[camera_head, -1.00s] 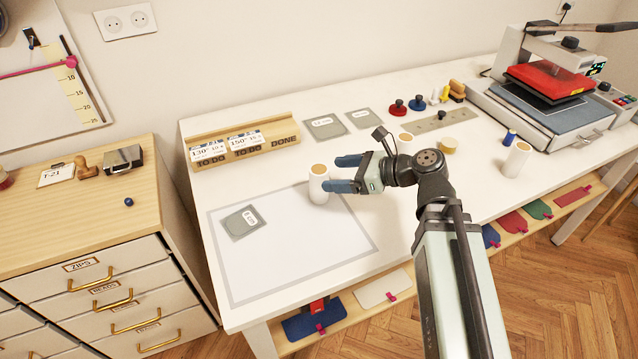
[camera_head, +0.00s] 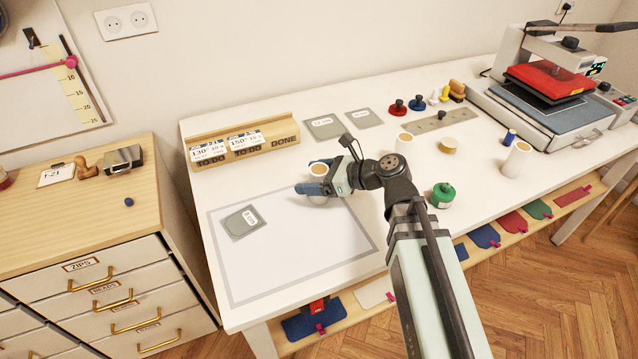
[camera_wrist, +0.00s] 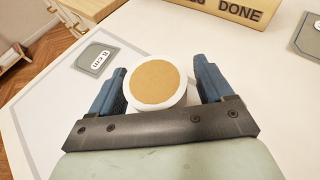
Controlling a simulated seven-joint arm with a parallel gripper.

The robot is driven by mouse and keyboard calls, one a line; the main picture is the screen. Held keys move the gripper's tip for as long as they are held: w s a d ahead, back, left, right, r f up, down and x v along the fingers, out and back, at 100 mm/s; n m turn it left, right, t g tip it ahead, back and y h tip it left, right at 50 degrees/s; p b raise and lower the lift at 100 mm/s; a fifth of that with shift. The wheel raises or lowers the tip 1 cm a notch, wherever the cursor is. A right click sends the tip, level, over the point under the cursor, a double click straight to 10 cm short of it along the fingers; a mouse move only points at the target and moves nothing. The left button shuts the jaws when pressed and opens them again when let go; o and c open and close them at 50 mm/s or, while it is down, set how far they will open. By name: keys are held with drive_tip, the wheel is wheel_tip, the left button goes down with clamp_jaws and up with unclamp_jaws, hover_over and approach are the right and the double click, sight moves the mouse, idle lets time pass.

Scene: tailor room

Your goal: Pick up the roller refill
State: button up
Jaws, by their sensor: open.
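A white roll with a tan top, which looks like the roller refill (camera_head: 318,169), stands upright at the back edge of the grey-bordered mat (camera_head: 290,262). My gripper (camera_head: 313,177) is open around it, with one blue finger on each side. In the wrist view the roller refill (camera_wrist: 155,82) sits between the two fingers of my gripper (camera_wrist: 160,72). A small gap shows at the right finger; contact on the left is unclear. The roll's lower part is mostly hidden by my gripper.
A green-topped container (camera_head: 443,195) stands right of my arm. A wooden card holder (camera_head: 245,140) is behind the mat. A grey patch (camera_head: 241,222) lies on it.

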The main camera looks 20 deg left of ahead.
drive_tip(key=shift+c, duration=0.3)
drive_tip(key=c, duration=1)
